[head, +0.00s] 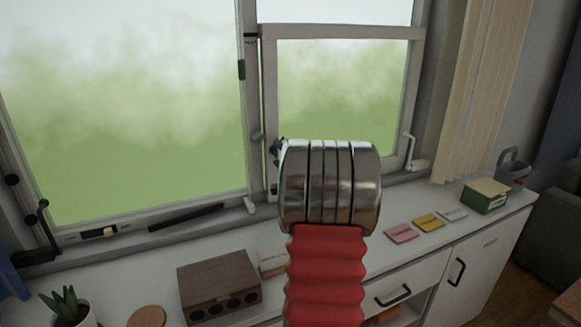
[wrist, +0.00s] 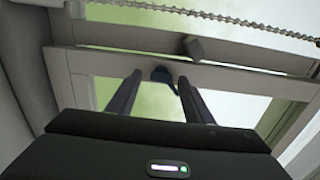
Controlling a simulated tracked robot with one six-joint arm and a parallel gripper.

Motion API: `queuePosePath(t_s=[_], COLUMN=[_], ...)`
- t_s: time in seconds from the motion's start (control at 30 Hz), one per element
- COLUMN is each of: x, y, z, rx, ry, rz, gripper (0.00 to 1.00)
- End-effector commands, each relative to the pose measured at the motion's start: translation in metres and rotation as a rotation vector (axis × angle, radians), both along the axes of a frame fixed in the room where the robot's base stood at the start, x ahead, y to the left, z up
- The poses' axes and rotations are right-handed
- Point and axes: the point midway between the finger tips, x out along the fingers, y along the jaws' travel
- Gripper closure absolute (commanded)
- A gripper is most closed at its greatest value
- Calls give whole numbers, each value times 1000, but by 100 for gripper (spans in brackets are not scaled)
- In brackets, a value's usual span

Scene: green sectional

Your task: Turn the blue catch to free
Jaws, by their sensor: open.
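In the wrist view a dark blue catch (wrist: 161,74) sits on the pale window frame bar. It is small and partly shaded, so its setting cannot be read. My gripper (wrist: 160,80) is open, its two dark fingers on either side of the catch in the picture. I cannot tell whether either finger touches it. In the head view my red and metal arm stands in front of the window post and hides most of the gripper. A small dark blue shape (head: 276,150) shows at the arm's left edge; I cannot tell if it is catch or gripper.
A beaded chain (wrist: 200,17) crosses the top of the wrist view, above a grey block (wrist: 195,48) on the frame. On the white counter below the window are a brown speaker box (head: 218,287), a plant (head: 68,306), coloured cards (head: 428,221) and a green box (head: 485,197).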

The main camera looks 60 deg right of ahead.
Motion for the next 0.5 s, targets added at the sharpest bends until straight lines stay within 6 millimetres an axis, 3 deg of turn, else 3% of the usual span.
queuePosePath(t_s=[0.5], x=[-71], y=[41], z=[0], rx=[0], ry=[-1], rz=[-3], gripper=[53])
